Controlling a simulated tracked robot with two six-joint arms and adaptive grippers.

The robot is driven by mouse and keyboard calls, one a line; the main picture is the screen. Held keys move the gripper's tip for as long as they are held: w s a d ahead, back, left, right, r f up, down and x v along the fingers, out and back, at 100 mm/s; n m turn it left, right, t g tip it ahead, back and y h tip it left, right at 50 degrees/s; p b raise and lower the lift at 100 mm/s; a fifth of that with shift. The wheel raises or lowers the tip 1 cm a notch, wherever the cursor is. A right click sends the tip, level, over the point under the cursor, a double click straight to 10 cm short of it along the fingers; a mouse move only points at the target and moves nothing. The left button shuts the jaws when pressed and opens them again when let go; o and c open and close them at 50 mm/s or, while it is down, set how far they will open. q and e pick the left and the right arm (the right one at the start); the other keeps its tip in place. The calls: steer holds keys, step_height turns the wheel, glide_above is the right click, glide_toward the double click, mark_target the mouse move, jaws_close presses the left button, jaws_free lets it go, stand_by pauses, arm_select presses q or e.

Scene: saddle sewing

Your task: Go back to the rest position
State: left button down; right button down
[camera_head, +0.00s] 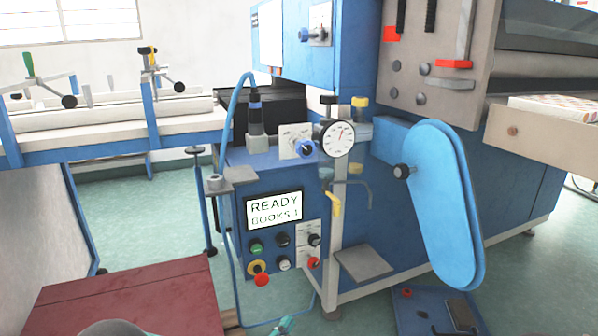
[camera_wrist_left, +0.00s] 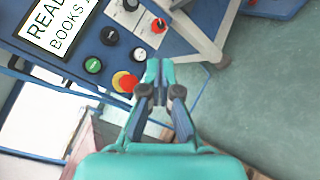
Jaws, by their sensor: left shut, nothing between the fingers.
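My left gripper (camera_head: 284,325) shows only as a small teal tip at the bottom edge of the head view, below the machine's control panel. In the left wrist view the teal left gripper (camera_wrist_left: 160,72) is shut, with its fingertips together and nothing between them. It is apart from the panel, near the red and yellow stop button (camera_wrist_left: 125,82). The blue sewing machine (camera_head: 405,262) carries a display (camera_head: 274,207) reading "READY BOOKS 1". My right gripper is not in view.
A dark red surface (camera_head: 130,300) lies at the lower left. A grey plate (camera_head: 363,264) juts out at the machine's front. A blue foot pedal unit (camera_head: 415,318) sits on the floor at the lower right. Green floor (camera_head: 130,215) is open at the left.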

arm_select(q)
steer(key=s+a+f+m+g+y+p, duration=0.1)
steer(key=s+a+f+m+g, duration=0.2)
steer(key=s+f+m+g, duration=0.25)
steer(key=s+a+f+m+g+y+p, duration=0.1)
steer(key=s+a+f+m+g, duration=0.2)
steer(key=s+f, duration=0.5)
steer(key=s+a+f+m+g+p, duration=0.1)
steer(key=s+f+m+g, duration=0.2)
steer(key=s+m, duration=0.35)
steer(key=s+a+f+m+g+p, duration=0.1)
steer(key=s+a+f+m+g, duration=0.2)
steer(key=s, duration=0.7)
step_height(320, 180, up, 39)
steer(key=s+d+m+p, duration=0.1)
steer(key=p, duration=3.7)
steer(key=shift+f+g, duration=0.15)
steer(key=shift+g, duration=0.3)
steer(key=shift+s, duration=0.1)
